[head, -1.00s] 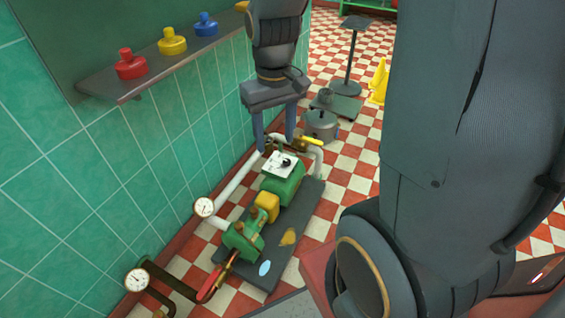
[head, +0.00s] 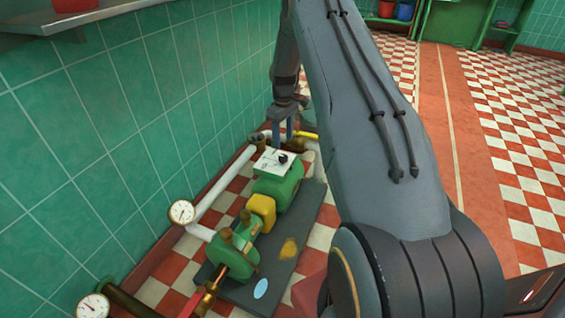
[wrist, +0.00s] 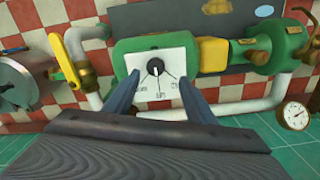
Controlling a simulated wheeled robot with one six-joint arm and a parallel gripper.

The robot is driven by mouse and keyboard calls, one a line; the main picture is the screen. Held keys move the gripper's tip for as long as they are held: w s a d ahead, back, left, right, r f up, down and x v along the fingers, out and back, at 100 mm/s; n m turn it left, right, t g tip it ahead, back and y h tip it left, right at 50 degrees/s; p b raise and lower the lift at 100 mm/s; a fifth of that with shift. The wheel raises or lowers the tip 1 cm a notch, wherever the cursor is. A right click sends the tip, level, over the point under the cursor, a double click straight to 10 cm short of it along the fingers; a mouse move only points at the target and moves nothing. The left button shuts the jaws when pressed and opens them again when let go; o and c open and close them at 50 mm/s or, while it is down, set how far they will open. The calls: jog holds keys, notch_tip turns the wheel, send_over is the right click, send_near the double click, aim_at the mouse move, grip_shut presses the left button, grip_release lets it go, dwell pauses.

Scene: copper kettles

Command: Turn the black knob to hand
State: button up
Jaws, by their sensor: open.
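The black knob (head: 283,159) sits on a white plate (head: 271,164) on top of the green pump motor (head: 275,187). In the wrist view the round knob (wrist: 155,67) shows with a pale mark on it, and the white plate (wrist: 177,58) carries short lines and labels too small to read surely. My gripper (head: 283,141) is open, its two blue-grey fingers pointing down just behind the plate in the head view. In the wrist view my gripper (wrist: 159,81) has one finger on each side of the plate's near part, with the knob ahead between them, apart from both fingers.
A yellow-handled valve (wrist: 70,58) and a metal pot (wrist: 22,80) stand left in the wrist view. White pipes (head: 226,185) and a gauge (head: 181,212) run along the green tiled wall. A shelf (head: 105,12) juts out above. Checkered floor right is open.

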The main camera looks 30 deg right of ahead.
aim_at(283, 157)
jog(key=shift+w+d+f, duration=0.15)
jog(key=shift+d+f, duration=0.05)
jog(key=shift+f, duration=0.25)
jog(key=shift+w+d+f, duration=0.15)
jog(key=shift+d+f, duration=0.05)
jog(key=shift+f, duration=0.2)
notch_tip(283, 157, down, 8)
jog(key=shift+r+b, duration=0.25)
jog(key=shift+b, duration=0.85)
jog(key=c, duration=1)
jog(key=shift+c, duration=0.2)
jog(key=shift+m, duration=0.3)
jog(key=m, duration=0.3)
jog(key=shift+a+r+m+p, duration=0.1)
jog(key=shift+m+p, duration=0.2)
jog(key=shift+p, duration=0.05)
jog(key=shift+a+m, duration=0.1)
jog(key=shift+m, duration=2.1)
